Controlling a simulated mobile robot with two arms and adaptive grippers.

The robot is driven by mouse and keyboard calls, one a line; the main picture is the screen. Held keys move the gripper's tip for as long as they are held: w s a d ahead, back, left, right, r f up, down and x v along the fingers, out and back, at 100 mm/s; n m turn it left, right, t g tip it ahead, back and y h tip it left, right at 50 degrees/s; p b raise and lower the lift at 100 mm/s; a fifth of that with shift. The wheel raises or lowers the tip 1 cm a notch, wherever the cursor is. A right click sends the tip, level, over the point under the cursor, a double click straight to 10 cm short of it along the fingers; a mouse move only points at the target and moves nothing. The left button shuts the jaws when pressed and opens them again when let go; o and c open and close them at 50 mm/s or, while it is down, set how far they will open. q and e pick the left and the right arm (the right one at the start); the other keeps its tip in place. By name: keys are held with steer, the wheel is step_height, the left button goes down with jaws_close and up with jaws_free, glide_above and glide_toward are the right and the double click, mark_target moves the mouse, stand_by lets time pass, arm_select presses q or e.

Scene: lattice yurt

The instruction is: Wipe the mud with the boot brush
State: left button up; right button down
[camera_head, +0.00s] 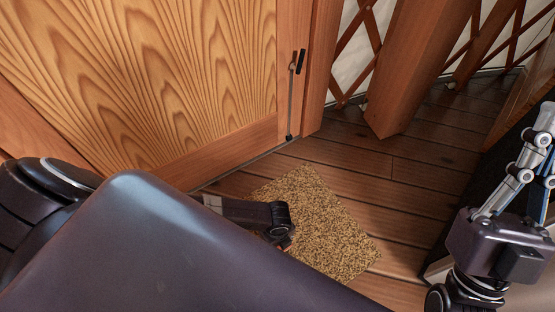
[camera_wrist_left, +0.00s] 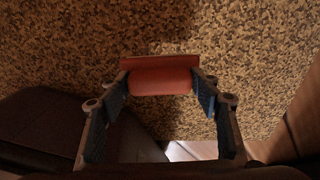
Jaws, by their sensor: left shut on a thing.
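In the left wrist view, my left gripper (camera_wrist_left: 163,84) is shut on a reddish block, the back of the boot brush (camera_wrist_left: 160,78). Its bristles are hidden from this side. Behind the brush is a speckled tan and brown mat (camera_wrist_left: 250,55). In the head view the mat (camera_head: 325,235) lies on the floor before the door, and my left wrist (camera_head: 270,215) is over its left part. The brush is mostly hidden there. I cannot pick out a separate mud patch from the speckles. My right gripper (camera_head: 545,120) points up at the right edge, away from the mat; its opening is unclear.
A wooden door (camera_head: 190,80) with a dark handle (camera_head: 300,62) stands behind the mat at the left. A wooden post (camera_head: 410,65) and lattice wall (camera_head: 358,45) stand further back. Dark plank floor (camera_head: 370,150) is clear between mat and post. My own body covers the lower left.

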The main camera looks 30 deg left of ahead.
arm_select(q)
steer(key=shift+r+p, duration=0.8)
steer(key=shift+p, duration=0.05)
steer(key=shift+r+p, duration=0.65)
steer(key=shift+p, duration=0.1)
arm_select(e)
steer(key=w+f+g+h, duration=0.3)
steer(key=w+f+g, duration=0.5)
steer(key=f, duration=0.6)
steer(key=shift+w, duration=0.5)
